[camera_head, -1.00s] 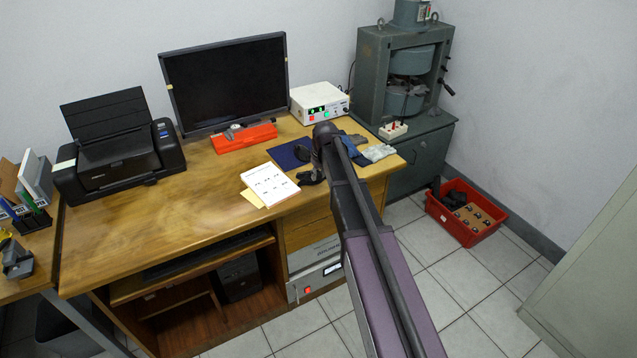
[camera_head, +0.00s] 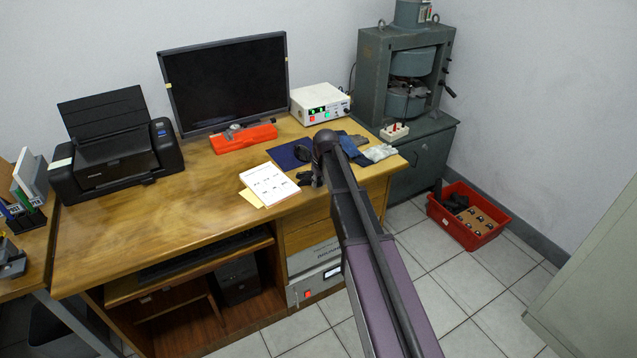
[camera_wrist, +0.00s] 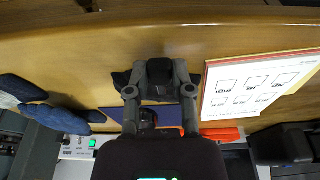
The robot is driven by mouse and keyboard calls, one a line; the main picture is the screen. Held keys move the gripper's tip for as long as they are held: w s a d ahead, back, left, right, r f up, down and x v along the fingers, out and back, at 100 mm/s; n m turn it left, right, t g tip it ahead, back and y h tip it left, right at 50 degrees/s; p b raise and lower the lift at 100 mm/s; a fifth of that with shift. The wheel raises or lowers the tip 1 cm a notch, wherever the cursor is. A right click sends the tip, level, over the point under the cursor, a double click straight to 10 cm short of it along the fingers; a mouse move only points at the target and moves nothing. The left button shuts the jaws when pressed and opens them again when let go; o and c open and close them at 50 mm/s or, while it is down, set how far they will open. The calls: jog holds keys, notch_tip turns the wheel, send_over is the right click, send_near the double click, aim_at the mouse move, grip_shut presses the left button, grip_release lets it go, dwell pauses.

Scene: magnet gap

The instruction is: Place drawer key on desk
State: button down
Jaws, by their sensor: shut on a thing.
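The wooden desk (camera_head: 150,225) spans the head view, and its top and front edge also show in the wrist view (camera_wrist: 235,38). My gripper (camera_head: 311,177) is over the right part of the desk top, beside the white printed sheet. In the wrist view my gripper (camera_wrist: 160,82) has its two dark fingers closed in on a small dark shape between them. I take the held thing to be the drawer key, but its outline cannot be made out. I cannot tell whether it touches the desk.
A white printed sheet (camera_head: 270,184) lies left of my gripper. Behind are a blue mat (camera_head: 288,155), an orange box (camera_head: 243,138), a monitor (camera_head: 225,82) and a white power unit (camera_head: 319,103). Gloves (camera_head: 380,152) lie at the right. The desk's left-middle is clear.

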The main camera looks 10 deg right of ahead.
jog(key=shift+f+b, duration=0.35)
jog(key=shift+f, duration=0.1)
jog(key=c, duration=0.5)
grip_release()
jog(key=shift+r, duration=0.1)
jog(key=shift+r, duration=0.15)
jog(key=shift+s+r+p, duration=0.1)
jog(key=shift+r+p, duration=0.55)
jog(key=shift+p, duration=0.2)
jog(key=p+v, duration=1.1)
jog(key=shift+r, duration=0.1)
jog(key=s+a+m+g, duration=0.1)
jog(key=s+m+g, duration=0.1)
jog(key=s, duration=2.4)
jog(key=shift+s+f+m+h, duration=0.2)
jog(key=shift+s+m+h, duration=0.15)
jog(key=shift+m, duration=0.45)
jog(key=shift+a, duration=0.1)
